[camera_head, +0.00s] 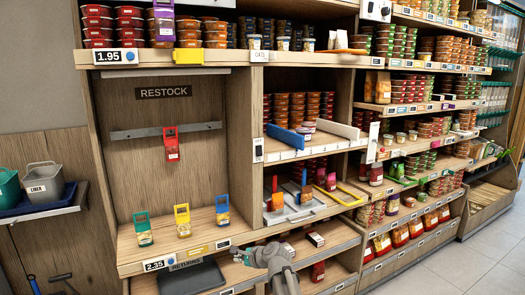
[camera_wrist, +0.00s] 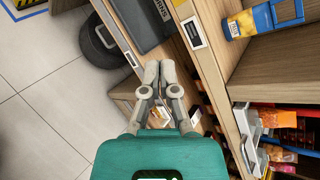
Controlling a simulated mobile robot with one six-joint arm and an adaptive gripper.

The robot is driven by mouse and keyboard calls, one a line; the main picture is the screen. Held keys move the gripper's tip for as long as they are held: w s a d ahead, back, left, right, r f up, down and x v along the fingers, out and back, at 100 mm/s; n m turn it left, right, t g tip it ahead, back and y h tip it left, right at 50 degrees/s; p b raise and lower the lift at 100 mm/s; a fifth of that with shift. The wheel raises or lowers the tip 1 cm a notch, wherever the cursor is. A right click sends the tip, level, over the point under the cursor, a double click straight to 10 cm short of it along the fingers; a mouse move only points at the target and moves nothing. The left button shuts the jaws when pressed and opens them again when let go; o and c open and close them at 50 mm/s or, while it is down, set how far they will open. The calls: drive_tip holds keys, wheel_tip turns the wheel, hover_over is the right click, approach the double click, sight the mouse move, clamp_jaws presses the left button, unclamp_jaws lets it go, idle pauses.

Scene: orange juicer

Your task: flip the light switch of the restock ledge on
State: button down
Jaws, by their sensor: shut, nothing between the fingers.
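The restock ledge (camera_head: 190,244) is a wooden shelf bay under a RESTOCK sign (camera_head: 164,92). A small white plate with a dark mark (camera_head: 258,149), which looks like the light switch, sits on the post at the bay's right side. Whether it is on or off is too small to tell. My gripper (camera_head: 241,256) is in front of the ledge's lower right edge, well below that plate. In the wrist view my gripper (camera_wrist: 152,66) has its fingers together, with nothing between them. I cannot pick out the switch in the wrist view.
Green, yellow and blue-topped packs (camera_head: 144,230) stand on the ledge, and a red one (camera_head: 171,144) hangs from the rail. A dark RETURNS tray (camera_head: 192,277) lies below. Stocked shelves (camera_head: 300,107) fill the right. Floor (camera_wrist: 45,120) is open in front.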

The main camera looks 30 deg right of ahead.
sight(260, 155)
drive_tip(key=d+r+m+t+h+p, duration=0.1)
drive_tip(key=d+r+m+p, duration=0.4)
drive_tip(key=r, duration=0.5)
drive_tip(key=w+d+r+m+t+h+p, duration=0.1)
drive_tip(key=d+r+m+p, duration=0.4)
drive_tip(key=r+p, duration=0.5)
drive_tip(key=w+d+r+m+t+h+p, duration=0.1)
drive_tip(key=d+r+m+t+h+p, duration=0.1)
drive_tip(key=d+r+p, duration=0.5)
wheel_tip(260, 155, up, 4)
drive_tip(key=m+t+p, duration=0.1)
drive_tip(key=m, duration=0.1)
drive_tip(key=shift+w+d+r+m+t+h, duration=0.15)
drive_tip(key=shift+d+m+t+h, duration=0.15)
drive_tip(key=shift+m+h, duration=0.1)
drive_tip(key=w, duration=0.4)
drive_tip(key=w+f+b, duration=0.1)
drive_tip(key=w, duration=0.9)
drive_tip(key=shift+f, duration=0.35)
drive_tip(key=shift+b, duration=0.3)
drive_tip(key=shift+w+f, duration=0.15)
drive_tip(key=shift+w, duration=0.15)
drive_tip(key=shift+s, duration=0.1)
